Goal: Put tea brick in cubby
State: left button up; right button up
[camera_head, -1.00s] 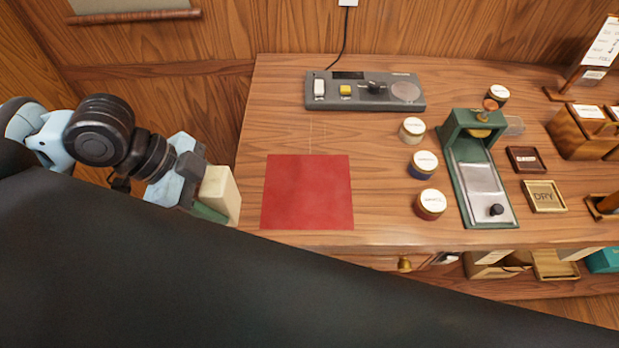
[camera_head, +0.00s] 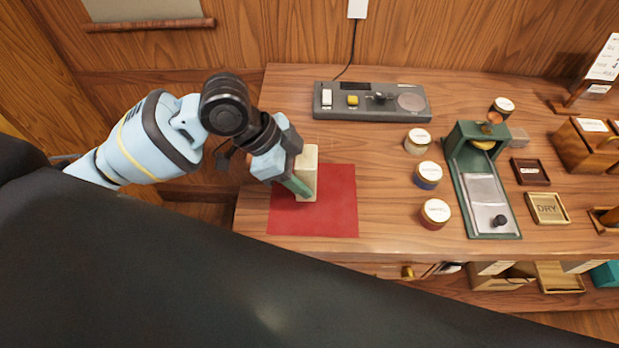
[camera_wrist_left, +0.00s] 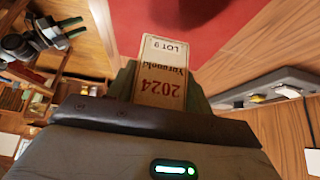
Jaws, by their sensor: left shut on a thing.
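The cream tea brick (camera_head: 310,168) is in my left gripper (camera_head: 299,185). It stands upright over the upper part of the red mat (camera_head: 330,215); I cannot tell whether it touches the mat. In the left wrist view the brick (camera_wrist_left: 161,72) shows a label reading "LOT 9" and "2024", with the green fingers on either side of it. An open shelf space (camera_head: 480,282) runs under the counter at the lower right, partly hidden by my dark body; I cannot tell which opening is the cubby.
A grey control panel (camera_head: 325,113) lies behind the mat. Several round tins (camera_head: 428,175) and a green press (camera_head: 470,205) stand to the right. Small trays, including one marked DRY (camera_head: 546,208), and a wooden box (camera_head: 580,150) are farther right. The counter between mat and tins is clear.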

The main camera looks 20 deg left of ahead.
aim_at(310, 181)
pick_arm(q)
jog(key=shift+w+d+f, duration=0.1)
jog(key=shift+w+d, duration=0.2)
jog(key=shift+w, duration=0.05)
jog(key=shift+w+d, duration=0.3)
jog(key=shift+d, duration=0.05)
jog(key=shift+a+f, duration=0.1)
jog(key=shift+f, duration=1.65)
jog(key=shift+f, duration=0.2)
jog(key=o, duration=1)
jog(key=shift+o, duration=0.2)
jog(key=shift+r, duration=0.15)
jog(key=v, duration=1.1)
jog(key=shift+r, duration=0.25)
jog(key=shift+s+a+r+p, duration=0.15)
jog(key=shift+a+r+p, duration=0.05)
jog(key=shift+r+p, duration=0.1)
jog(key=shift+c, duration=0.4)
